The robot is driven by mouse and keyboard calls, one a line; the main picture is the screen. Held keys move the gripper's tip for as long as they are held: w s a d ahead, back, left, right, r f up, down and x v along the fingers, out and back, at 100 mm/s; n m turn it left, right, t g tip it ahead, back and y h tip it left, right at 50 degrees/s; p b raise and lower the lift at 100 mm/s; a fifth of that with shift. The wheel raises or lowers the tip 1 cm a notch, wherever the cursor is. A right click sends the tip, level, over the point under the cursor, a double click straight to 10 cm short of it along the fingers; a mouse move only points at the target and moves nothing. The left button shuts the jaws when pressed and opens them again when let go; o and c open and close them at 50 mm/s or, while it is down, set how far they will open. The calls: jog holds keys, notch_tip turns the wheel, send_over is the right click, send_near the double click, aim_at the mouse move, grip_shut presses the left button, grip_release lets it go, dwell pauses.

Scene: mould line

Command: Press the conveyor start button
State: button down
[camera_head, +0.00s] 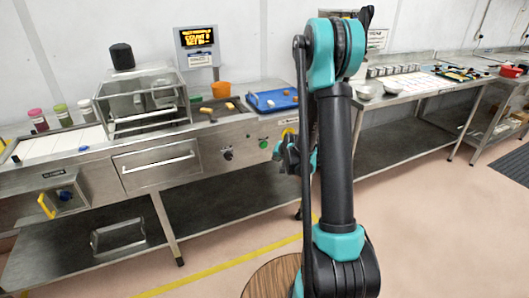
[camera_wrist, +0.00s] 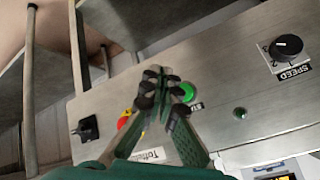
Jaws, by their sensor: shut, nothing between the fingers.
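The green button (camera_wrist: 189,92) sits on the steel front panel, just right of my gripper's fingertips in the wrist view. A small label beside it is partly covered and hard to read. In the head view the green button (camera_head: 264,144) shows left of my arm. My gripper (camera_wrist: 160,78) is shut and empty, its fingertips over the panel close to the button. I cannot tell whether they touch the panel. In the head view my gripper (camera_head: 289,155) is small and partly hidden by my arm.
A red-and-yellow button (camera_wrist: 124,120) is just left of my fingers, partly covered. A black SPEED knob (camera_wrist: 287,46) is farther right, and a black switch (camera_wrist: 86,128) is at left. A blue tray (camera_head: 272,101) and an orange pot (camera_head: 221,90) stand on the counter above.

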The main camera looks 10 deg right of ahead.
aim_at(264, 145)
jog(key=shift+f, duration=0.1)
dwell(0.3)
jog(key=shift+w+a, duration=0.45)
jog(key=shift+w, duration=0.95)
jog(key=shift+w+a, duration=0.5)
jog(key=shift+w, duration=0.9)
jog(key=shift+w+a, duration=0.45)
jog(key=shift+w, duration=0.95)
jog(key=shift+w, duration=0.15)
jog(key=shift+w+a, duration=0.1)
jog(key=shift+w, duration=0.15)
